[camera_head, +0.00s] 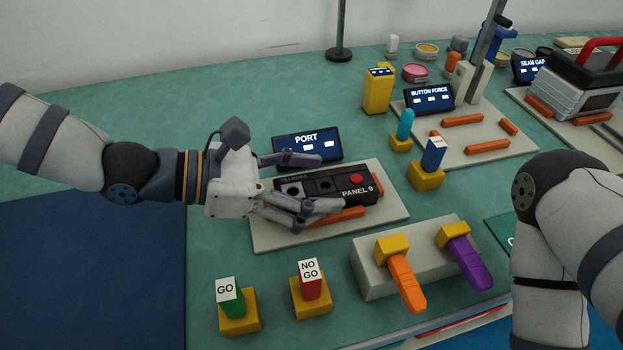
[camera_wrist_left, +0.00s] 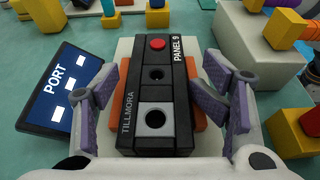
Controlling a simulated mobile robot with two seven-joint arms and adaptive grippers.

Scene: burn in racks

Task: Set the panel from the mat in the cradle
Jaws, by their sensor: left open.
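The panel (camera_head: 327,188) is a black block marked PANEL 9 with a red button and two dark holes. It lies flat between the orange rails of the cradle, a beige plate (camera_head: 390,211) in front of the PORT display. In the left wrist view the panel (camera_wrist_left: 158,92) runs lengthwise, with orange rails (camera_wrist_left: 126,112) showing along both long sides. My left gripper (camera_head: 328,182) is open, with one finger on each side of the panel and gaps visible in the wrist view. The dark blue mat (camera_head: 95,270) at left is bare where visible. My right gripper is out of frame.
The PORT display (camera_head: 307,146) stands close behind the cradle. GO (camera_head: 230,298) and NO GO (camera_head: 309,279) blocks stand in front. A grey holder (camera_head: 372,277) with orange and purple-handled tools is at front right. My right arm is at far right.

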